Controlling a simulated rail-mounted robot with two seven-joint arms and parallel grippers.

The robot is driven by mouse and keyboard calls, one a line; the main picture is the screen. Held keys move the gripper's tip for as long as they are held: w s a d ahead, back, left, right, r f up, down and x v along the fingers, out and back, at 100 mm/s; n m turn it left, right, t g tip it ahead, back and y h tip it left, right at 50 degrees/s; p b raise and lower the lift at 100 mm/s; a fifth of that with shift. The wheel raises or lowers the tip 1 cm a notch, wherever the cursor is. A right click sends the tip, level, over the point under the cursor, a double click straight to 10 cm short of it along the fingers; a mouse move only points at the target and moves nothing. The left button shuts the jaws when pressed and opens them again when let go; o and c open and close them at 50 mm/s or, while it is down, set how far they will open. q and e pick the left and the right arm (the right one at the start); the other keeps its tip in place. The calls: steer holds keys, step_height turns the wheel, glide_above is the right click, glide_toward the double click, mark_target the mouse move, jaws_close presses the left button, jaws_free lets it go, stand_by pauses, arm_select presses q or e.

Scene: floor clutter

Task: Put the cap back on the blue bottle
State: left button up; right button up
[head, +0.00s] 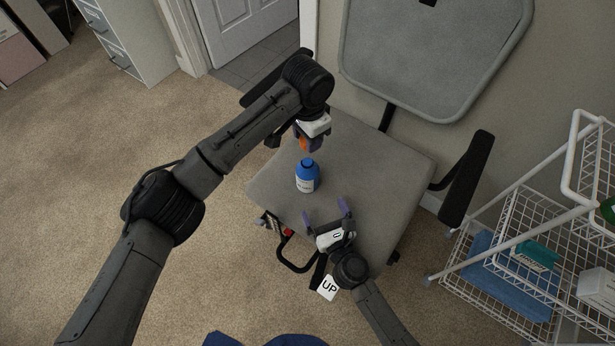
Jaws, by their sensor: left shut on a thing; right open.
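The blue bottle (307,177) stands upright on the grey chair seat (365,150), with a white label on its front. My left gripper (308,146) is just beyond the bottle's top in the picture, pointing down. It is shut on a small orange thing (303,143), which looks like the cap; the fingers partly hide it. The orange thing appears apart from the bottle. My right gripper (326,214) is open and empty, over the front part of the seat, with its fingers pointing toward the bottle but not touching it.
The chair has a grey backrest (430,60) behind the seat and a black armrest (466,178) at right. A white wire rack (510,240) with several items stands at right. A white card reading "UP" (328,288) is near my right wrist.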

steer(key=shift+w, duration=0.1)
steer(key=x, duration=0.9)
steer(key=shift+a, duration=0.1)
arm_select(q)
steer(key=shift+a, duration=0.1)
arm_select(e)
steer(key=shift+w+a, duration=0.3)
steer(key=shift+w, duration=0.85)
steer(key=shift+w+a, duration=0.15)
steer(key=c, duration=1.4)
arm_select(q)
glide_above(307, 163)
steer(key=shift+f, duration=2.5)
